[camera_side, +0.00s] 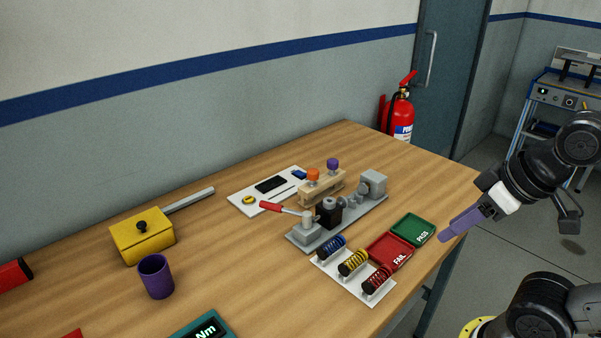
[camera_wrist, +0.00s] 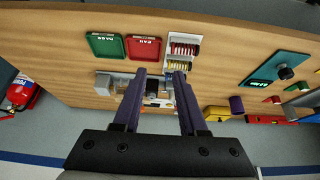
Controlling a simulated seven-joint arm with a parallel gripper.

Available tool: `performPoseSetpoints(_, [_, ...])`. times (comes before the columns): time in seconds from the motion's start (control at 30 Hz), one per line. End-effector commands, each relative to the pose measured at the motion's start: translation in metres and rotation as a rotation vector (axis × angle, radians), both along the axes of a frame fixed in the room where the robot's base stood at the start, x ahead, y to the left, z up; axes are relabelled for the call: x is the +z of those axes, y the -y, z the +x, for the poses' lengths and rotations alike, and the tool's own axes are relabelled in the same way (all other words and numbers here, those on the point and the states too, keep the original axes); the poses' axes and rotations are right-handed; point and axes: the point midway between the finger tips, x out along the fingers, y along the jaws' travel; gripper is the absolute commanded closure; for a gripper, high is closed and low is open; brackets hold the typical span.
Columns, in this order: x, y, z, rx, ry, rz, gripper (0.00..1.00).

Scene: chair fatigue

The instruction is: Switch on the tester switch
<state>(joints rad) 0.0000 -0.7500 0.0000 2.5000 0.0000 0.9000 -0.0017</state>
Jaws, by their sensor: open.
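The tester appears to be the grey bench device (camera_side: 345,222) in the middle of the table, with a red-handled lever (camera_side: 272,207) at its left end, a black block (camera_side: 328,212) and a grey end block (camera_side: 373,184). No part of it is clearly marked as a switch. In the wrist view the tester (camera_wrist: 104,84) is partly hidden behind my fingers. My gripper (camera_side: 444,238) has purple fingers and is at the table's right edge, apart from the tester. In the wrist view my gripper (camera_wrist: 159,74) is open, with nothing held.
A red FAIL tray (camera_side: 391,250), a green PASS tray (camera_side: 413,229) and a white rack (camera_side: 330,271) with three coloured springs lie in front of the tester. A wooden stand (camera_side: 322,188) with two knobs stands behind it. A yellow box (camera_side: 143,238) and purple cup (camera_side: 156,277) are left.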

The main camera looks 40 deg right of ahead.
Motion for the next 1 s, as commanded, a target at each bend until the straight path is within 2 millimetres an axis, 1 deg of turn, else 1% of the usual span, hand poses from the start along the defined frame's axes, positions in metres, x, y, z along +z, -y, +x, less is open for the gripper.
performPoseSetpoints(0.03, [0.000, 0.000, 0.000, 0.008, 0.002, -0.004, 0.70])
performPoseSetpoints(0.1, [0.002, -0.001, 0.003, 0.030, 0.018, -0.012, 0.82])
performPoseSetpoints(0.13, [0.007, -0.002, 0.008, 0.045, 0.041, -0.015, 0.88])
performPoseSetpoints(0.2, [0.029, -0.005, 0.025, 0.080, 0.115, -0.020, 1.00])
performPoseSetpoints(0.27, [0.047, -0.008, 0.043, 0.106, 0.161, -0.022, 1.00])
performPoseSetpoints(0.3, [0.058, -0.009, 0.058, 0.119, 0.188, -0.025, 1.00])
performPoseSetpoints(0.37, [0.074, -0.010, 0.081, 0.134, 0.221, -0.027, 1.00])
performPoseSetpoints(0.4, [0.083, -0.010, 0.096, 0.141, 0.239, -0.029, 1.00])
performPoseSetpoints(0.47, [0.094, -0.009, 0.119, 0.148, 0.264, -0.032, 1.00])
performPoseSetpoints(0.5, [0.101, -0.008, 0.134, 0.151, 0.277, -0.032, 1.00])
performPoseSetpoints(0.57, [0.108, -0.005, 0.158, 0.153, 0.293, -0.036, 1.00])
performPoseSetpoints(0.6, [0.112, -0.003, 0.174, 0.154, 0.303, -0.038, 1.00])
performPoseSetpoints(0.73, [0.117, 0.008, 0.224, 0.148, 0.324, -0.042, 1.00])
performPoseSetpoints(0.83, [0.115, 0.019, 0.262, 0.136, 0.333, -0.045, 1.00])
performPoseSetpoints(0.97, [0.103, 0.036, 0.308, 0.116, 0.332, -0.046, 1.00])
performPoseSetpoints(1.0, [0.097, 0.041, 0.321, 0.109, 0.329, -0.045, 1.00])
